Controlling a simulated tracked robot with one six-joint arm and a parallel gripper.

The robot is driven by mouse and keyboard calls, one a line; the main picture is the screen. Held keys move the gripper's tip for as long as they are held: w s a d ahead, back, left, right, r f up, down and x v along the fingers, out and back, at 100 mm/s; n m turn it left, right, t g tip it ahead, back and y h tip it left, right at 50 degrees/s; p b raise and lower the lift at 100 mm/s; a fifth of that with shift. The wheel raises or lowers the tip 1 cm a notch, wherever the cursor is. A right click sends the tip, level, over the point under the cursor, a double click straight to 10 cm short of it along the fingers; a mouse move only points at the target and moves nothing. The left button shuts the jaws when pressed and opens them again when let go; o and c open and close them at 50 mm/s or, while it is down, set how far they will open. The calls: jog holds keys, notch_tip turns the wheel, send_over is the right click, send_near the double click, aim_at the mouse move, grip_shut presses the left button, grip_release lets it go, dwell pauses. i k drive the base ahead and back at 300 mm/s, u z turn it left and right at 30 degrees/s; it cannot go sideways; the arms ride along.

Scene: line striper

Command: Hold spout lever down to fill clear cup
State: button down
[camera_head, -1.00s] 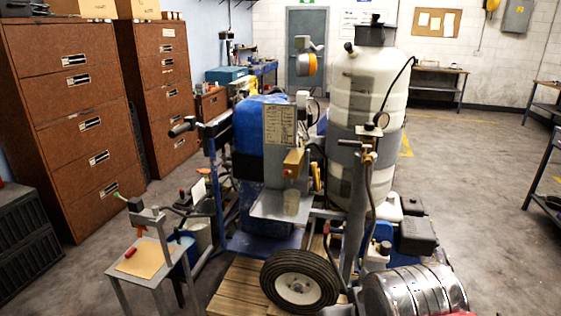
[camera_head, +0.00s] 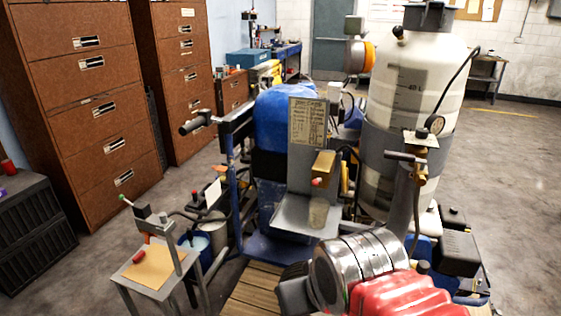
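The clear cup (camera_head: 318,212) stands upright on a grey metal shelf (camera_head: 291,221) on the front of the striper. Above it is a brass-coloured spout block (camera_head: 323,164) with a red-tipped part (camera_head: 317,182) at its lower front, which looks like the lever. I cannot tell from here whether the lever is up or down. The cup looks pale, and its contents are too small to make out. Parts of my arm, silver and red, show at the lower right, below and to the right of the cup. My gripper's fingers do not show.
A large white tank (camera_head: 412,85) stands behind the spout at right. A blue covered body (camera_head: 283,125) and handlebar frame are at left. A small table (camera_head: 150,270) stands at lower left. Brown filing cabinets (camera_head: 80,95) line the left. Open floor (camera_head: 510,200) lies at right.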

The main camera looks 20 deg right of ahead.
aim_at(314, 182)
jog(key=u, duration=0.4)
jog(key=i, duration=0.6)
jog(key=u, duration=0.7)
jog(key=i, duration=0.45)
jog(key=u, duration=0.25)
